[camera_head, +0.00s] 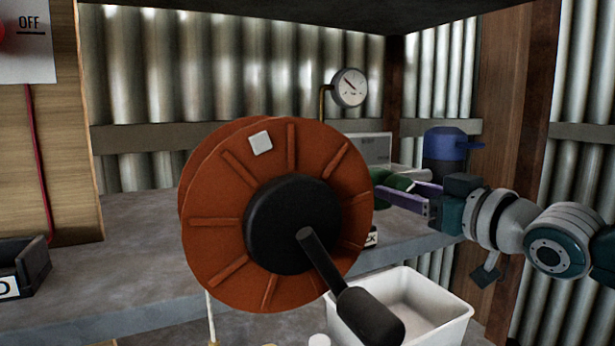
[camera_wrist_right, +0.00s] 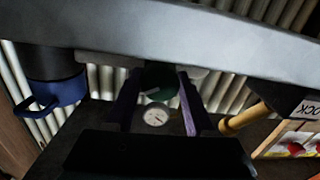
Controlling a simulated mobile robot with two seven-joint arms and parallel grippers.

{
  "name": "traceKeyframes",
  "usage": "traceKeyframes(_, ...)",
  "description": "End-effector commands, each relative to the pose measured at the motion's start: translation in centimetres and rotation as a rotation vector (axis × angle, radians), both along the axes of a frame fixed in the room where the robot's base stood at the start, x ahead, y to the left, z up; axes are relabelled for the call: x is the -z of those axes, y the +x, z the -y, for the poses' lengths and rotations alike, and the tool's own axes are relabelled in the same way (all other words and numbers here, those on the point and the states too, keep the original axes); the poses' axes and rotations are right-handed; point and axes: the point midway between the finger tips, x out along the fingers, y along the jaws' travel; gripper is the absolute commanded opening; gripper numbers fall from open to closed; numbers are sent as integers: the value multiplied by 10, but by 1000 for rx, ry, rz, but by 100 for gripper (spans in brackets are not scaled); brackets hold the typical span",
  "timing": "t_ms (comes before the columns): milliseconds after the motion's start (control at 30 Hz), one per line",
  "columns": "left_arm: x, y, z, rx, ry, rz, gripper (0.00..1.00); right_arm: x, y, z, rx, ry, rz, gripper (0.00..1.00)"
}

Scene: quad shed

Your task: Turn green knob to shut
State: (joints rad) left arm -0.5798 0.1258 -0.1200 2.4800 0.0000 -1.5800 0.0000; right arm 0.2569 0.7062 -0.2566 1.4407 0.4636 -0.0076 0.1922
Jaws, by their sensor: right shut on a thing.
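The green knob (camera_head: 398,180) is partly hidden behind the orange reel in the head view. In the right wrist view the dark green knob (camera_wrist_right: 156,77) sits between the purple fingers, with a light mark on it. My right gripper (camera_head: 408,194) reaches in from the right, with its purple fingers shut on the knob. The far side of the knob and the exact finger contact are hidden. My left gripper is not in view.
A large orange reel (camera_head: 225,190) with a black crank stands in front, left of my right gripper. A blue-lidded dark container (camera_head: 447,148) is behind the gripper. A round gauge (camera_head: 349,88) is on the back wall. A white bin (camera_head: 440,309) is below.

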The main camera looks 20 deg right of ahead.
Motion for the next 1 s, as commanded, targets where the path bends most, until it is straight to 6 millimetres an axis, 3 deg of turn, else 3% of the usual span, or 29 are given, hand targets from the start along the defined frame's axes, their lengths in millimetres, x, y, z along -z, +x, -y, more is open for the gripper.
traceKeyframes(400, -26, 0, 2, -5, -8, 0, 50, -3, 0, -1, -1, -394, 32, 0)
traceKeyframes(1000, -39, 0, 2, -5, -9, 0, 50, -1, 0, -1, 0, -890, 71, 0)
